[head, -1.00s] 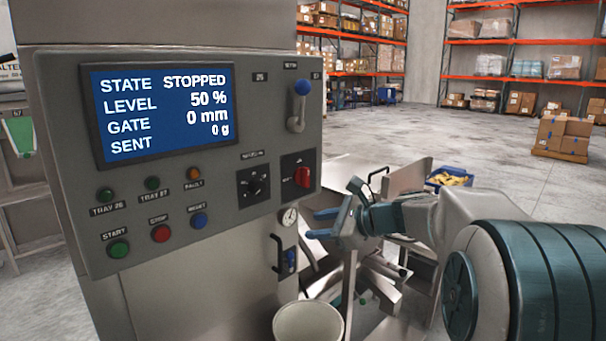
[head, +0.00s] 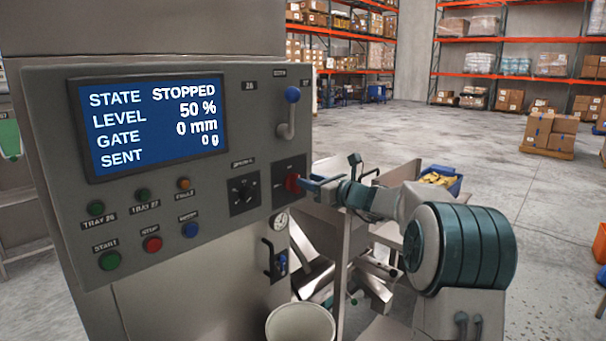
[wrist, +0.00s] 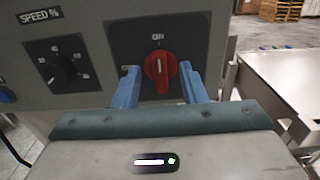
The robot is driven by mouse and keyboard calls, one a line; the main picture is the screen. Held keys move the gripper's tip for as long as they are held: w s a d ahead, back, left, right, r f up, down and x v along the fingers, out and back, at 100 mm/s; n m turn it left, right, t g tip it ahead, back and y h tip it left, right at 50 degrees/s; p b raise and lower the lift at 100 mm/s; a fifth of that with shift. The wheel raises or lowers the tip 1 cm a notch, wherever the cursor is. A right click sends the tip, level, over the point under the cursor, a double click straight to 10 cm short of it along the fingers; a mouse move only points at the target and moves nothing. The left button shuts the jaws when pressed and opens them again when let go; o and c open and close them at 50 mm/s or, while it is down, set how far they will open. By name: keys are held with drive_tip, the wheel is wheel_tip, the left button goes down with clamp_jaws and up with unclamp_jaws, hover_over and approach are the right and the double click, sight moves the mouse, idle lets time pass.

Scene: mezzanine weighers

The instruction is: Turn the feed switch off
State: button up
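The feed switch is a red rotary knob (wrist: 159,66) on a black plate, with "ON" lettered above it. Its white pointer line stands close to upright, toward "ON", in the wrist view. In the head view the red knob (head: 292,182) sits at the lower right of the grey panel. My gripper (wrist: 162,84) is open, with one blue finger on each side of the knob's lower part. I cannot tell whether the fingers touch it. In the head view my gripper (head: 310,183) is right at the knob and partly covers it.
The speed dial (wrist: 62,72) is left of the switch. A lever with a blue ball (head: 291,96) is above it. The panel display (head: 152,122) reads STOPPED, 50 %, 0 mm, 0 g. A pale bucket (head: 300,324) stands below, and metal trays lie behind my arm.

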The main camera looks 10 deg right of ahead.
sight(294, 183)
drive_tip(key=x, duration=0.3)
drive_tip(key=shift+w+a+p, duration=0.15)
drive_tip(key=shift+w+p, duration=0.1)
drive_tip(key=shift+p, duration=0.1)
clamp_jaws()
